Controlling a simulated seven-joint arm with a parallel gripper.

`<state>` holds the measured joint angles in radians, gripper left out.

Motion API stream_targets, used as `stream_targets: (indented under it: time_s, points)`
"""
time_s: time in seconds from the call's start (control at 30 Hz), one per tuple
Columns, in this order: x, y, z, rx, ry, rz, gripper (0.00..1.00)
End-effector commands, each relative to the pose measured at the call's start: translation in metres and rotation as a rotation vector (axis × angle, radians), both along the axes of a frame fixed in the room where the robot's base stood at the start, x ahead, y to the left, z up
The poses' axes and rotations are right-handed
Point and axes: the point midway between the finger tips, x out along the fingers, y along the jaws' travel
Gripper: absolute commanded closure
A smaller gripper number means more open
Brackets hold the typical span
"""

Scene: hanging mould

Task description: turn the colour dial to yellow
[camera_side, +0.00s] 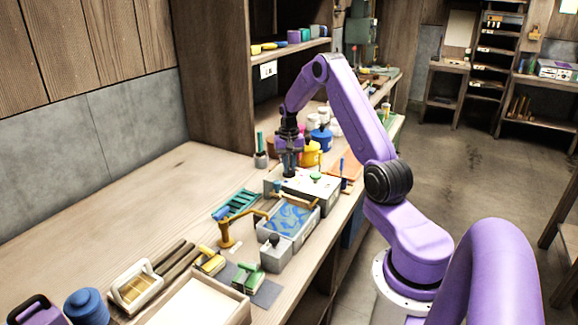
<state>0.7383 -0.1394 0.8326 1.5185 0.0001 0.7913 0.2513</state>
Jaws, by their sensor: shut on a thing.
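My gripper (289,170) points straight down over the left part of a pale grey box (325,194) on the workbench. Its fingers are shut low at the box's top, on what appears to be the colour dial. The dial itself is hidden by the fingers, so its setting and any colour marks cannot be read. A small green knob (316,176) stands on the same box, to the right of my gripper and apart from it.
In front of the box is a grey tray with a blue patterned surface (290,220), with an ochre swing arm (227,234) beside it. Blue and yellow pots (321,138) stand close behind my gripper. The bench (130,215) is clear at left.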

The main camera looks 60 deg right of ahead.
Motion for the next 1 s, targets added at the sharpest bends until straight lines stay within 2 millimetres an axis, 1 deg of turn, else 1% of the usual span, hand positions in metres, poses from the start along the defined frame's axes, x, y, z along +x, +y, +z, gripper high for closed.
stream_targets:
  time_s: [0.2, 0.5, 0.73, 1.0]
  points:
    - [0.0008, -0.0003, 0.0014, -0.001, -0.003, 0.177, 1.00]
    - [0.0010, -0.0006, 0.0016, -0.003, -0.003, 0.346, 1.00]
    - [0.0010, -0.0007, 0.0017, -0.003, -0.003, 0.404, 1.00]
    - [0.0012, -0.0009, 0.0018, -0.003, -0.003, 0.415, 1.00]
